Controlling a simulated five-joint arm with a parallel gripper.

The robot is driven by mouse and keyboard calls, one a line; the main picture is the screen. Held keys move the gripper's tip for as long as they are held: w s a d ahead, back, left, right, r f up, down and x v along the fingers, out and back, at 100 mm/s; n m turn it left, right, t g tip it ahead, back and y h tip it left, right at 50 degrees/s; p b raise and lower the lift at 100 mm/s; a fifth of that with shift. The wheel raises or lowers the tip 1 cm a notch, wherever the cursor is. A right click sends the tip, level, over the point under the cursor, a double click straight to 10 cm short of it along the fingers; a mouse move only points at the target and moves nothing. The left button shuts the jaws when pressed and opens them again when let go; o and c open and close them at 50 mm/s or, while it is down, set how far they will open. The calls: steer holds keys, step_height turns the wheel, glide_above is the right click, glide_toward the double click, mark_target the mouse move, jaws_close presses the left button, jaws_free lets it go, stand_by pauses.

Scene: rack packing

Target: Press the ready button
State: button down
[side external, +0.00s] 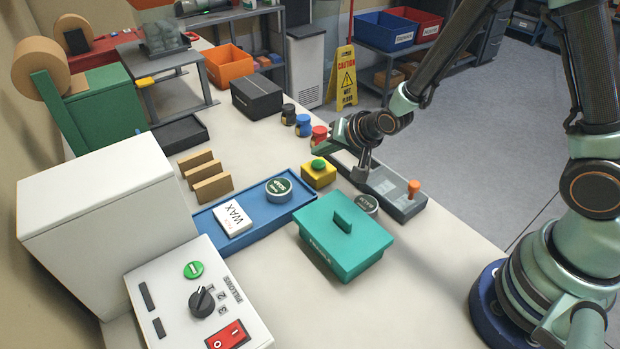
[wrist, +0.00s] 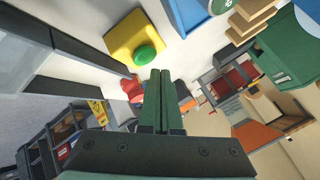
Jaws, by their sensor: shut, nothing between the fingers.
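The green ready button (side external: 318,165) tops a small yellow box (side external: 318,178) on the bench, at the right end of the blue tray. In the wrist view the green button (wrist: 145,54) and its yellow box (wrist: 125,35) lie just past my fingertips. My gripper (side external: 322,148) is above and close to the button, with its fingers pointing down and left. In the wrist view my gripper's fingers (wrist: 160,75) are together and empty. I cannot tell whether the tips touch the button; a small gap seems to show.
A blue tray (side external: 207,228) holds a wax box (side external: 232,218) and a round tin (side external: 279,187). A teal lidded box (side external: 340,240) stands in front. A grey unit with an orange lever (side external: 413,188) lies right of the button. Jars with red (side external: 319,132) and blue lids stand behind.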

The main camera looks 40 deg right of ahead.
mark_target(322, 166)
steer(key=shift+r, duration=2.4)
steer(key=shift+r, duration=0.1)
steer(key=s+d+r+n+g, duration=0.1)
steer(key=s+d+r+n, duration=0.2)
steer(key=s+r, duration=0.4)
steer(key=s+d+r+n+g+h, duration=0.1)
steer(key=s+d+r+n+g, duration=0.1)
steer(key=s+r, duration=0.4)
steer(key=s+d+n, duration=0.1)
steer(key=s+n, duration=0.1)
steer(key=s, duration=0.2)
steer(key=shift+s+d+r+n+g, duration=0.3)
steer(key=shift+s+d+r+n, duration=0.05)
steer(key=shift+s+r+n, duration=0.05)
